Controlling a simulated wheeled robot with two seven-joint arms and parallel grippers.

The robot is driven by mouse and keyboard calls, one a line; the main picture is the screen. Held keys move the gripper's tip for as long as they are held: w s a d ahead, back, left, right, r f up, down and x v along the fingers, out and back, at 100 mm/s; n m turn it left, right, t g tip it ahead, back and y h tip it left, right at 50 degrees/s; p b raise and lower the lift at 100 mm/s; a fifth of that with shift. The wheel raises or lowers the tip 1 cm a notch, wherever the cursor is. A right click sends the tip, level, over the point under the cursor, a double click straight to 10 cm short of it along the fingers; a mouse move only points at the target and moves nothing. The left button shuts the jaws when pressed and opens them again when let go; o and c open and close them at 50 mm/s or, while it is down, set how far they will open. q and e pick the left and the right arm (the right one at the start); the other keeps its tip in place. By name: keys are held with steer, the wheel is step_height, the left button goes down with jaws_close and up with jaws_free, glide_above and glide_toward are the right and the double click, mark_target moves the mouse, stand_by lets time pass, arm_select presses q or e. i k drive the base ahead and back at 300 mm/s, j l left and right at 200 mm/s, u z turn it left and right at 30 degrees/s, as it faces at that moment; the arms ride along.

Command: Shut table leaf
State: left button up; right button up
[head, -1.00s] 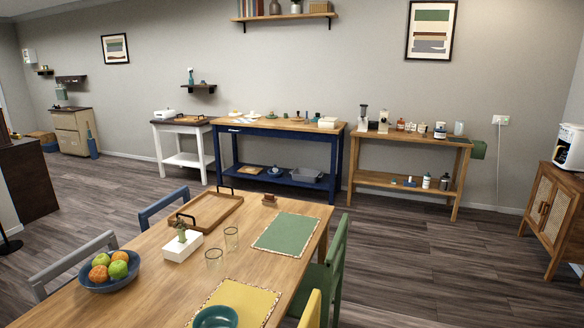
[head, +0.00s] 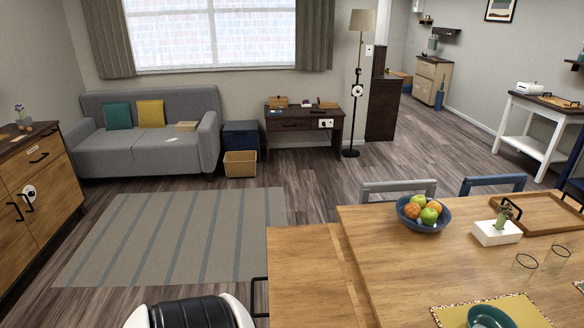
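The wooden dining table (head: 440,258) stands at the right. At its left end the table leaf (head: 305,280) shows as a separate wooden panel, sticking out, with a narrow strip and seam lines between it and the main top. A black bar handle (head: 258,296) shows at the leaf's left edge. The near part of the leaf is cut off by the picture's bottom edge. Neither of my grippers is in view; a black and white part, probably of my own arm, shows at the bottom, left of the leaf.
A fruit bowl (head: 425,214), a white planter (head: 495,232), a wooden tray (head: 545,215), glasses and a yellow placemat (head: 490,312) lie on the main top. Grey (head: 398,188) and blue chairs stand behind it. The striped rug (head: 175,235) left of the leaf is clear.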

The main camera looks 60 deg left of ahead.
mark_target(315, 282)
steer(key=j+u, duration=0.1)
steer(key=u, duration=0.3)
steer(key=j+u, duration=0.1)
steer(key=u, duration=0.35)
steer(key=j+u, duration=0.15)
steer(key=u, duration=0.25)
steer(key=j+u, duration=0.15)
steer(key=u, duration=0.3)
steer(key=j+u, duration=0.1)
steer(key=j, duration=0.2)
steer(key=i, duration=0.05)
